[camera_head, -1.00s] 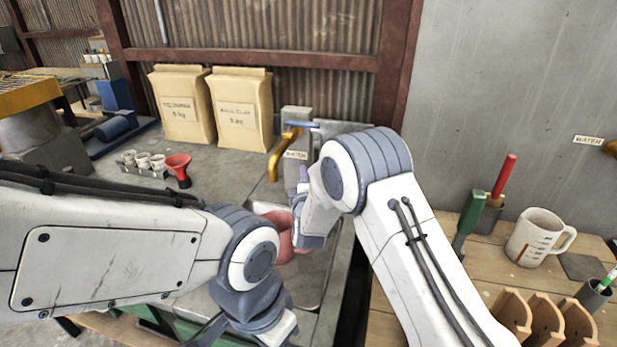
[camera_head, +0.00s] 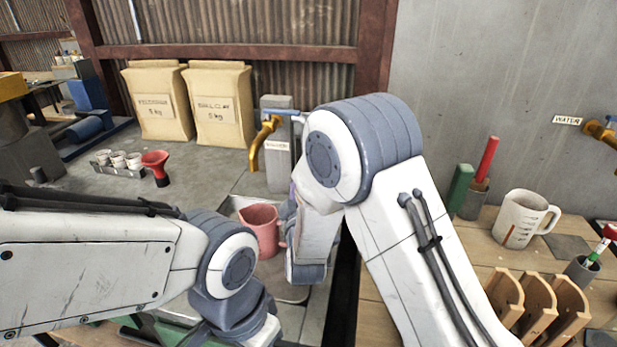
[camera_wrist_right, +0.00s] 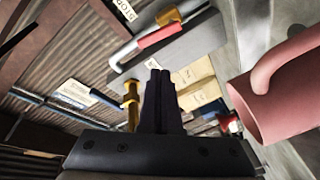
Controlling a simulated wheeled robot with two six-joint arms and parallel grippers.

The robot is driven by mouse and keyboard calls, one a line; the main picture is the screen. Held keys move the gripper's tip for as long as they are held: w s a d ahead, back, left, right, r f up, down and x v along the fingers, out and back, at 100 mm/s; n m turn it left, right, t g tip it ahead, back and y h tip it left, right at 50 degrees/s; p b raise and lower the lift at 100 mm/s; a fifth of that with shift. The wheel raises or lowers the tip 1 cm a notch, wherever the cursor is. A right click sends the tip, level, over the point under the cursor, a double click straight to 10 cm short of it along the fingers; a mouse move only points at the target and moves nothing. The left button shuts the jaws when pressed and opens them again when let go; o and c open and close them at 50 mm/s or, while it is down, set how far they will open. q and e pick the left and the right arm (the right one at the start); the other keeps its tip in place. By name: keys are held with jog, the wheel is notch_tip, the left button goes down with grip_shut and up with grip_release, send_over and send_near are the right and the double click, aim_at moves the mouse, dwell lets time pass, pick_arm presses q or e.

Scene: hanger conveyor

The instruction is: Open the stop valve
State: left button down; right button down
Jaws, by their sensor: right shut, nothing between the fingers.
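In the right wrist view a red-sleeved lever (camera_wrist_right: 160,35) with a brass fitting (camera_wrist_right: 169,16) lies across the upper middle, near a label reading "STOP" (camera_wrist_right: 124,9). My right gripper (camera_wrist_right: 157,72) is shut and empty, its fingertips below the lever in the picture. I see no contact between them. A brass spout (camera_wrist_right: 131,98) is left of the fingers. In the head view a brass tap (camera_head: 262,140) with a blue handle (camera_head: 281,112) stands by a grey block (camera_head: 277,172). My right arm hides the area beside it. My left gripper's fingers are out of the head view.
A pink jug (camera_head: 260,225) stands close to my right forearm, and also shows in the wrist view (camera_wrist_right: 283,100). Two paper bags (camera_head: 222,108), a red funnel (camera_head: 156,165) and small cups (camera_head: 118,160) are behind left. A measuring jug (camera_head: 518,222) and wooden holders (camera_head: 535,305) are right.

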jog(key=s+d+f+m+h+b, duration=0.1)
jog(key=d+m+b, duration=0.25)
jog(key=m, duration=1.15)
jog(key=s+d+f+m+h+b, duration=0.1)
jog(key=s+d+m+b, duration=0.3)
jog(key=m, duration=1.2)
jog(key=w+a+p, duration=0.1)
jog(key=w, duration=0.5)
jog(key=w+a+r+p, duration=0.1)
jog(key=w+p, duration=0.1)
jog(key=w, duration=0.5)
jog(key=shift+w+a+r, duration=0.25)
